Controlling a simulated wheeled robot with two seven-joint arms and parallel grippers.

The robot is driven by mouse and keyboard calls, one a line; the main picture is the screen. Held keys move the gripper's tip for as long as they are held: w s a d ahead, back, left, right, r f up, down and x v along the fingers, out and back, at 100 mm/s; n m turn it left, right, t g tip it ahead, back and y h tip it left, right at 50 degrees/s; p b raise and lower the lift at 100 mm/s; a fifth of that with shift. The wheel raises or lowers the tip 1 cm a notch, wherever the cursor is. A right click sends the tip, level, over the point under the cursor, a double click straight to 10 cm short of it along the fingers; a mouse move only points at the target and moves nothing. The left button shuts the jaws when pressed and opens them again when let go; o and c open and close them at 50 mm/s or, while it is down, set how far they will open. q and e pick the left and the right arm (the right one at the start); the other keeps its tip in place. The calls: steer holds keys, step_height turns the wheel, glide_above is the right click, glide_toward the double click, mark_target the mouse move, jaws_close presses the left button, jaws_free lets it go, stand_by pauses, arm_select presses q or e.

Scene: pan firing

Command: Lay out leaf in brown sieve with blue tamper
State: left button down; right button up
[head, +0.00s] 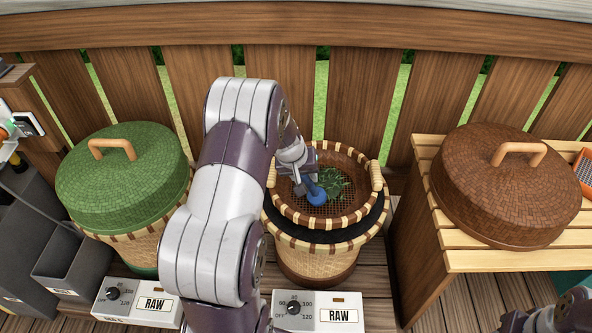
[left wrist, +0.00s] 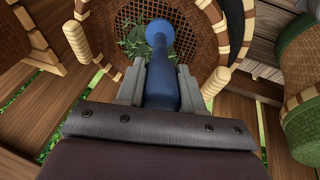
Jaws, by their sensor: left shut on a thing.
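The brown sieve (head: 289,210) rests on top of a woven basket in the middle of the head view. Green leaf (head: 334,183) lies in a clump on its mesh, toward the far right side. My left gripper (head: 302,176) is over the sieve, shut on the blue tamper (head: 316,195), whose round blue head is down by the leaf. In the left wrist view the tamper (left wrist: 161,65) stands between the fingers (left wrist: 160,85), with leaf (left wrist: 133,42) beside it. I cannot tell whether the head touches the mesh. A piece of my right arm shows at the bottom right; its gripper does not.
A basket with a green lid (head: 122,180) stands at the left. A brown domed lid (head: 505,190) lies on a slatted wooden bench (head: 440,262) at the right. White control boxes labelled RAW (head: 318,306) stand in front. A wooden fence runs behind.

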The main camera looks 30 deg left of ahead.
arm_select(q)
steer(key=w+a+p, duration=0.3)
steer(key=w+p, duration=0.1)
steer(key=w, duration=0.8)
steer(key=s+d+b, duration=0.2)
steer(key=s+d, duration=0.5)
steer(key=s, duration=0.1)
step_height(320, 180, up, 9)
steer(key=p, duration=0.7)
steer(key=shift+a+p, duration=0.25)
steer(key=shift+p, duration=0.15)
steer(key=shift+f, duration=0.1)
